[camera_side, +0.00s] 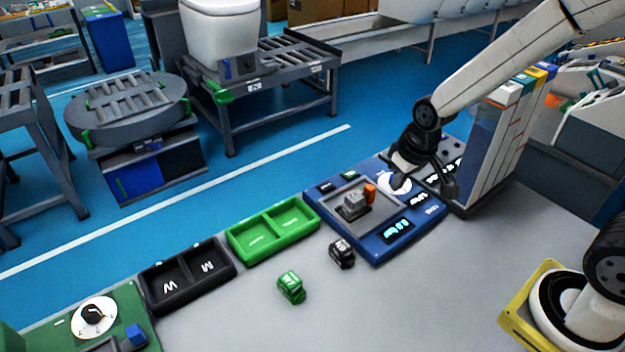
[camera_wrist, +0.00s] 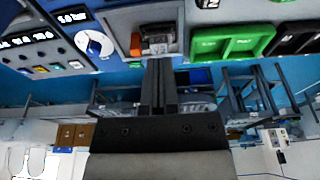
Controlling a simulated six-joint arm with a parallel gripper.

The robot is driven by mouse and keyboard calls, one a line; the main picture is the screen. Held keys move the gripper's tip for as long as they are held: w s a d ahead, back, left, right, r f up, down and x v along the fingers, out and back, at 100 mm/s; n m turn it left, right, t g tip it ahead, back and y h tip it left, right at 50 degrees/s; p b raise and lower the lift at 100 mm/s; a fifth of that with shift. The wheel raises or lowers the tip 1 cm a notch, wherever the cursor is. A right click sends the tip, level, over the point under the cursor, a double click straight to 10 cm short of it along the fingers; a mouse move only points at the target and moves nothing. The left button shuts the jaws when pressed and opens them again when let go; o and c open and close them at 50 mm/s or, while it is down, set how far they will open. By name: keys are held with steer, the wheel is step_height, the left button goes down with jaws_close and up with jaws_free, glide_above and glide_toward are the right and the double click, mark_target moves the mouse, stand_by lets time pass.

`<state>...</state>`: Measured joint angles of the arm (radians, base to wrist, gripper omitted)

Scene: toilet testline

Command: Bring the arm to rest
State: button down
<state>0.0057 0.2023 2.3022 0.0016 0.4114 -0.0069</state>
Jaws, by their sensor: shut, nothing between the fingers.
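My gripper (camera_side: 449,188) hangs above the right part of the blue test panel (camera_side: 375,250). Its dark fingers are together and empty, and they also show in the wrist view (camera_wrist: 161,68). The panel carries a white dial (camera_side: 394,184), lit displays and a grey recess with a small grey block (camera_side: 355,200) and an orange part (camera_side: 370,192). My wrist partly covers the dial's surroundings in the side view.
A black block (camera_side: 341,253) and a green block (camera_side: 291,287) stand on the grey table. A green two-part tray (camera_side: 272,249) and a black tray (camera_side: 146,295) look empty. A green panel (camera_side: 130,295) is at lower left.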

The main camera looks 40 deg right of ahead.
steer(key=s, duration=0.7)
steer(key=shift+s, duration=0.4)
steer(key=shift+w+a, duration=0.1)
steer(key=shift+w, duration=0.05)
stand_by(1.0)
